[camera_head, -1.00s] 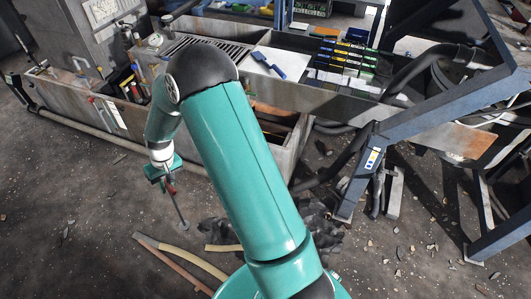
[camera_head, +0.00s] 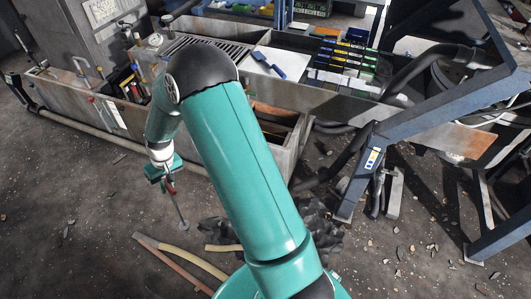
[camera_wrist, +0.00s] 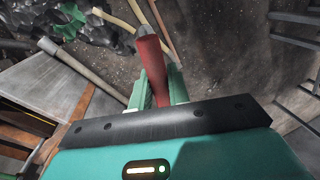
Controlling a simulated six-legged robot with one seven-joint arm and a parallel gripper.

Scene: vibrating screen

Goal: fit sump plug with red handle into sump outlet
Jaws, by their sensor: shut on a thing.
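My gripper (camera_head: 163,173) hangs low over the dark floor at the left of the head view, in front of the long grey trough. It is shut on the sump plug's red handle (camera_head: 170,187). A thin grey rod runs down from the handle to a small flat disc (camera_head: 184,226) near floor height; I cannot tell if it touches the floor. In the wrist view the red handle (camera_wrist: 151,62) stands between the green fingers of my gripper (camera_wrist: 158,86). The plug's far end is hidden there. I cannot make out the sump outlet in either view.
The long grey trough (camera_head: 75,103) holds tools at its left end. A pipe (camera_head: 110,135) runs along its foot. Hoses (camera_head: 200,262) and dark rubble (camera_head: 325,228) lie on the floor near me. A blue steel frame (camera_head: 425,130) stands at right. Floor at left is mostly clear.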

